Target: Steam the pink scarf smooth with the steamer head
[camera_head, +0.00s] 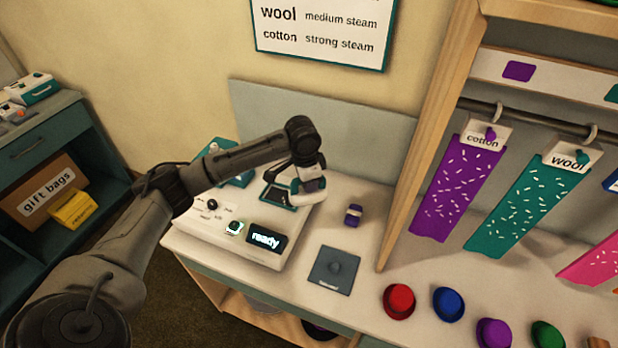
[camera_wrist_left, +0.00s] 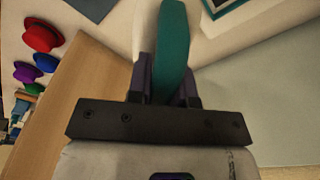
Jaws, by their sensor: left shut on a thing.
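The pink scarf (camera_head: 596,262) hangs at the right edge in the head view, partly cut off by the frame, with white flecks on it. The white steamer base (camera_head: 215,232) stands on the counter at centre left, with a dial and a lit display (camera_head: 266,239) reading "ready". My left gripper (camera_head: 311,188) is over the base's right end. In the left wrist view it is shut on a teal curved handle (camera_wrist_left: 172,45), which looks like the steamer head's. I cannot tell whether the head touches the base. My right gripper is not in view.
A small purple object (camera_head: 353,215), a dark pad (camera_head: 334,270) and several hats, including a red one (camera_head: 399,300), occupy the counter.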

